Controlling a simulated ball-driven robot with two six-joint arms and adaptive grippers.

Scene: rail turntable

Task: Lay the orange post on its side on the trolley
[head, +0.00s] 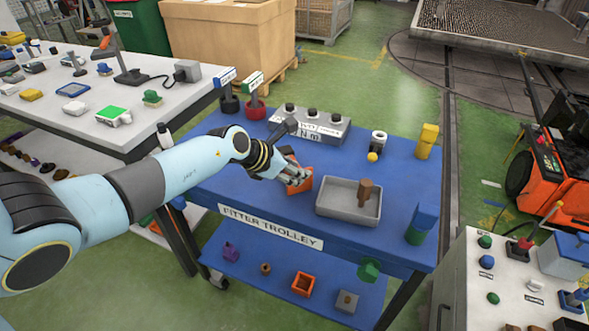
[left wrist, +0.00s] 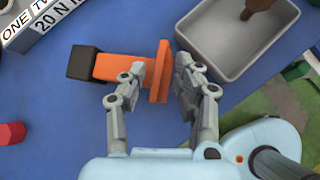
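The orange post (left wrist: 130,68) has a dark block at one end and a flat orange flange at the other. It appears to lie on its side on the blue trolley (head: 215,182), flange toward the front; in the head view my gripper partly hides the post (head: 304,182). My left gripper (left wrist: 163,70) is above the flange end, fingers apart on either side of the flange. A small gap shows between the flange and the right-hand finger in the wrist view. In the head view the left gripper (head: 294,178) comes in from the left. My right gripper is not in view.
A grey tray (head: 348,212) holding a brown piece is just right of the post. A grey labelled box (head: 325,130) stands behind. Red and black holders, a yellow block (head: 427,140) and a green-blue piece (head: 421,226) stand near the edges. Free blue surface lies left of the gripper.

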